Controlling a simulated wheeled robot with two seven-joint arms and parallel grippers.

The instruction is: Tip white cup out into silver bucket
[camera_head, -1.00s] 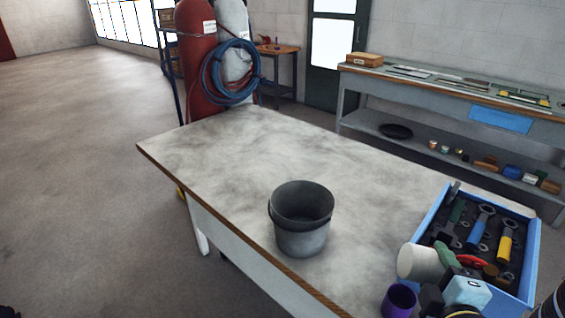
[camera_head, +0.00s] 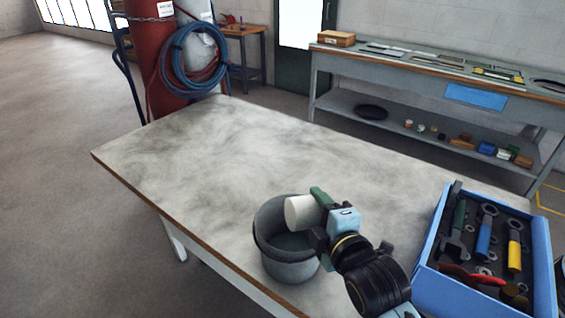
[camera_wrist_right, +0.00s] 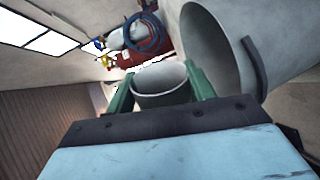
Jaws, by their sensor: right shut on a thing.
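My right gripper (camera_head: 317,222) is shut on the white cup (camera_head: 300,212), with its green fingers on either side of it. The cup is tipped onto its side, over the right part of the mouth of the silver bucket (camera_head: 287,270). In the right wrist view, the cup (camera_wrist_right: 162,98) shows its rim and hollow inside between the fingers, with the bucket (camera_wrist_right: 213,45) close beside it. Whether cup and bucket touch, and any contents, I cannot tell. The bucket stands upright on the table near its front edge. My left gripper is not in view.
A blue tray (camera_head: 455,288) of tools sits on the table's right side. The table (camera_head: 215,150) is clear to the left and behind the bucket. A workbench (camera_head: 400,65) and red gas cylinder (camera_head: 150,60) stand beyond.

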